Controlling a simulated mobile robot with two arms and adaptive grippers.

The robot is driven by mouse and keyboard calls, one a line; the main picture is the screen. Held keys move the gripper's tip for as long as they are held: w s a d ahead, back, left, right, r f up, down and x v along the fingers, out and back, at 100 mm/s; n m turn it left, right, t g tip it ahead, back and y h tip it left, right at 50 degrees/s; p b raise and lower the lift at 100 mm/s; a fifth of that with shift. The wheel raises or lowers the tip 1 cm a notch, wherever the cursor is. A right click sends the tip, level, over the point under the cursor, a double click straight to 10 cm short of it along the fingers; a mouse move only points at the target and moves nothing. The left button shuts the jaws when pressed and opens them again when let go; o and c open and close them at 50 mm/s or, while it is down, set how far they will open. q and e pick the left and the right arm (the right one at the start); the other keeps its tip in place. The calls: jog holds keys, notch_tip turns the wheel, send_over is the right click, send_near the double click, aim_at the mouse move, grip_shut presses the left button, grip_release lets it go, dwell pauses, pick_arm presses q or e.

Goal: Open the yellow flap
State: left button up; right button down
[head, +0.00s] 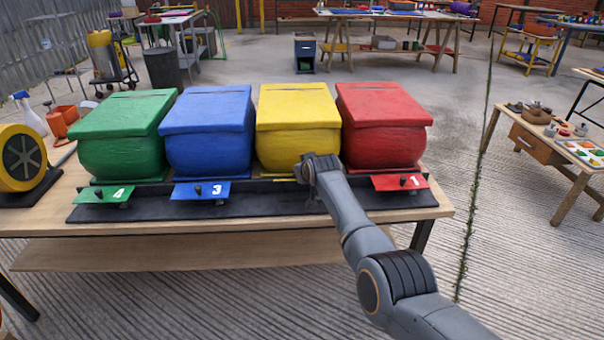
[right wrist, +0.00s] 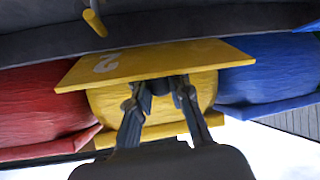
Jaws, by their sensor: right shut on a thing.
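The yellow flap (right wrist: 150,62), marked 2, shows in the right wrist view in front of the yellow box (right wrist: 185,92). My right gripper (right wrist: 161,92) is at the flap's edge, its two fingers close together and shut on it; the exact contact is hard to see. In the head view my right gripper (head: 318,170) is in front of the yellow box (head: 298,125), and my arm hides nearly all of the yellow flap. My left gripper is not in view.
Green (head: 105,194), blue (head: 201,190) and red (head: 400,182) flaps stick out before their matching boxes on a black base (head: 150,212) on a wooden table (head: 30,222). A yellow round device (head: 20,155) stands at the left. Concrete floor is open around the table.

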jog(key=shift+f, duration=0.2)
jog(key=c, duration=1.5)
grip_release()
jog(key=shift+s, duration=0.1)
jog(key=shift+o, duration=1.4)
jog(key=shift+d+r, duration=0.1)
jog(key=shift+r, duration=0.25)
jog(key=v, duration=1.2)
